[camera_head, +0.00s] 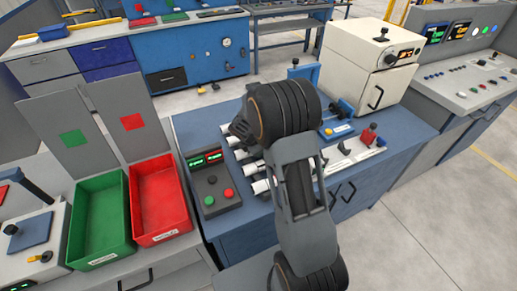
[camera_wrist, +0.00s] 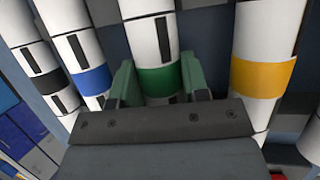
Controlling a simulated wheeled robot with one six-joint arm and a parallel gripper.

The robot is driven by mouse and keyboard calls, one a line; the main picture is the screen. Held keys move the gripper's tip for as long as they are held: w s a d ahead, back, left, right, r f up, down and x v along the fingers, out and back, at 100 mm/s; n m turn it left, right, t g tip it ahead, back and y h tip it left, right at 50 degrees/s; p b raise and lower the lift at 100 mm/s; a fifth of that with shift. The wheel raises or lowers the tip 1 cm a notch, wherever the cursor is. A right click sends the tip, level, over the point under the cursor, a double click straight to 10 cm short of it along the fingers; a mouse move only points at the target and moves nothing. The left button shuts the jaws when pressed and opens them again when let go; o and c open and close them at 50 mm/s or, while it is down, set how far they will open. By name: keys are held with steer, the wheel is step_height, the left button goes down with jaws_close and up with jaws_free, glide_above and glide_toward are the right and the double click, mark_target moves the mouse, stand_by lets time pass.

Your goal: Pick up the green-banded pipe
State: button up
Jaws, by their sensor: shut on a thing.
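The green-banded pipe (camera_wrist: 160,82) is white and stands in the middle of the wrist view, between the two green fingers of my gripper (camera_wrist: 158,76). The fingers are shut on it at its green band. To its left are a blue-banded pipe (camera_wrist: 93,79) and a black-banded pipe (camera_wrist: 49,82). A yellow-banded pipe (camera_wrist: 263,78) is to its right, apart from the fingers. In the head view, my arm hides the gripper and most of the pipes; white pipe ends (camera_head: 262,186) show at its left side.
Left of the pipes on the blue workbench (camera_head: 185,125) is a button box (camera_head: 212,184). A red bin (camera_head: 160,196) and a green bin (camera_head: 100,222) stand further left. To the right are small fixtures (camera_head: 369,136), a white cabinet (camera_head: 368,60) and a control console (camera_head: 465,80).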

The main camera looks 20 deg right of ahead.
steer(key=shift+c, duration=0.9)
steer(key=shift+r, duration=0.15)
steer(key=shift+r, duration=0.3)
step_height(320, 180, up, 2)
steer(key=shift+r, duration=0.1)
steer(key=s+r, duration=1)
steer(key=s, duration=0.4)
steer(key=shift+a, duration=0.35)
